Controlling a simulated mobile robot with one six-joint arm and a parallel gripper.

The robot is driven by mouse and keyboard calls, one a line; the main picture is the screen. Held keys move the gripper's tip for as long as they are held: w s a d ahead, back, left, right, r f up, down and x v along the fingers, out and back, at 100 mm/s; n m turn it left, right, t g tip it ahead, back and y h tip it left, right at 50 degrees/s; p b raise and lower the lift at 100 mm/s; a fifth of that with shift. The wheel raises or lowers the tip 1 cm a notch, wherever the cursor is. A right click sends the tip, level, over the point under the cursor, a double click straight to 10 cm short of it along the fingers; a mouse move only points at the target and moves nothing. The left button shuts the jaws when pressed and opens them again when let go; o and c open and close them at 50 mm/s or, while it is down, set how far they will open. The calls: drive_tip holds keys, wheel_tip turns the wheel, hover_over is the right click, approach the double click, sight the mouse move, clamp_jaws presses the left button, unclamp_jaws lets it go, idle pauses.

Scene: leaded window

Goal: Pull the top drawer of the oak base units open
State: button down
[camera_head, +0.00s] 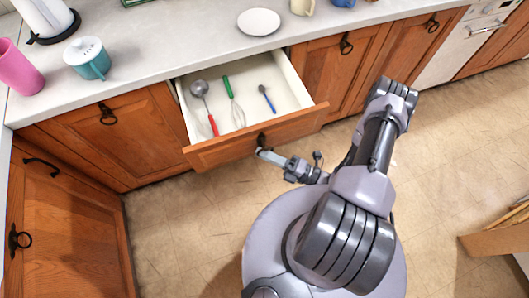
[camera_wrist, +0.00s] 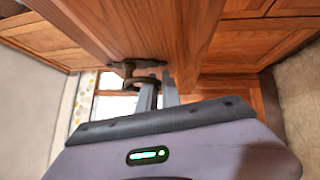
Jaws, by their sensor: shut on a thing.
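The top drawer (camera_head: 258,138) of the oak base units stands pulled out from under the counter, with its pale inside showing. In it lie a ladle with a red handle (camera_head: 204,104), a whisk with a green handle (camera_head: 233,101) and a utensil with a blue handle (camera_head: 267,98). My gripper (camera_head: 263,151) is at the drawer front, shut on the dark ring handle (camera_head: 261,139). In the wrist view the fingers (camera_wrist: 158,94) close on the handle (camera_wrist: 138,78) in front of the wooden drawer front (camera_wrist: 150,30).
The counter (camera_head: 190,48) holds a teal lidded cup (camera_head: 88,62), a pink cup (camera_head: 20,70) and a white plate (camera_head: 259,22). Closed oak doors (camera_head: 105,130) flank the drawer. A wooden item (camera_head: 497,232) stands at the right. The tiled floor (camera_head: 170,230) left of my base is clear.

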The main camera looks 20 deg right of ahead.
drive_tip(key=c, duration=1.5)
unclamp_jaws()
drive_tip(key=shift+c, duration=0.2)
drive_tip(key=p+v, duration=0.1)
drive_tip(key=v, duration=1.6)
drive_tip(key=shift+d+p, duration=0.25)
drive_tip(key=shift+p, duration=0.05)
drive_tip(key=shift+f, duration=0.1)
